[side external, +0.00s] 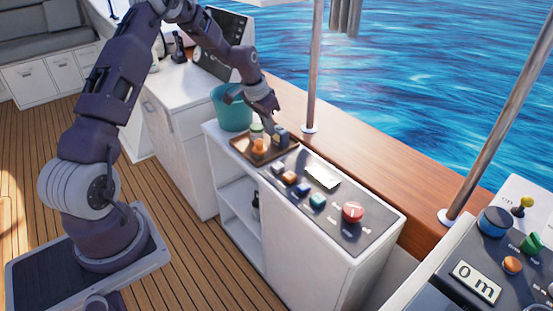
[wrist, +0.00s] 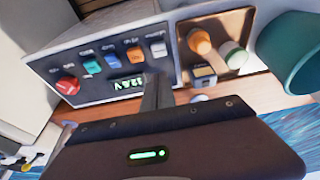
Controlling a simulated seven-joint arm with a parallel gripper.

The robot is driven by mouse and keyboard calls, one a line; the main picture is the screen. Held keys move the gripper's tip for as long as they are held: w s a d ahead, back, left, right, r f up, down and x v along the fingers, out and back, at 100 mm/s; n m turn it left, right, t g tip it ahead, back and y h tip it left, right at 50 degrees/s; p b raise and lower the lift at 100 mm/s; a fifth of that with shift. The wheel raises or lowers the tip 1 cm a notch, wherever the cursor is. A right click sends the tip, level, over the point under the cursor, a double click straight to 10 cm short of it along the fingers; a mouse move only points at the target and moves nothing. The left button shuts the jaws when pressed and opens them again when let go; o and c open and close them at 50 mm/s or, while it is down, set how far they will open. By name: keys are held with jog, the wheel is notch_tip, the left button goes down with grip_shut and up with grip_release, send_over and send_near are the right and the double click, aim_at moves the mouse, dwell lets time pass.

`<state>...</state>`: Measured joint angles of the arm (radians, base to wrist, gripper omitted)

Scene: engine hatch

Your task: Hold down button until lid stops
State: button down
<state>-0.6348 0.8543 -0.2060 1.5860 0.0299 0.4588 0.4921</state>
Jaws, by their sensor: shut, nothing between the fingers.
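A grey control panel (side external: 330,222) on a white cabinet carries a row of buttons: white (side external: 278,168), orange (side external: 290,177), blue (side external: 304,189), teal (side external: 317,201) and a larger red one (side external: 352,212). In the wrist view, the white button (wrist: 158,49) and orange button (wrist: 134,53) are nearest my fingers, with the red button (wrist: 67,86) far left. My gripper (side external: 276,126) is shut and empty, above the tray end of the cabinet, apart from the buttons. Its fingers show in the wrist view (wrist: 158,88). Button labels are too small to read. I see no hatch lid.
A brown tray (side external: 240,143) beside the panel holds an orange bottle (side external: 260,146), a green-topped jar (side external: 257,130) and a small dark box (side external: 281,136). A teal bucket (side external: 228,112) stands behind. Metal poles (side external: 314,70) rise from the wooden ledge. Another console (side external: 455,283) is at right.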

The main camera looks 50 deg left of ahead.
aim_at(279, 165)
jog(key=x, duration=0.8)
jog(key=s+x, duration=0.1)
jog(key=x, duration=0.4)
jog(key=shift+f, duration=0.55)
jog(key=shift+f, duration=0.1)
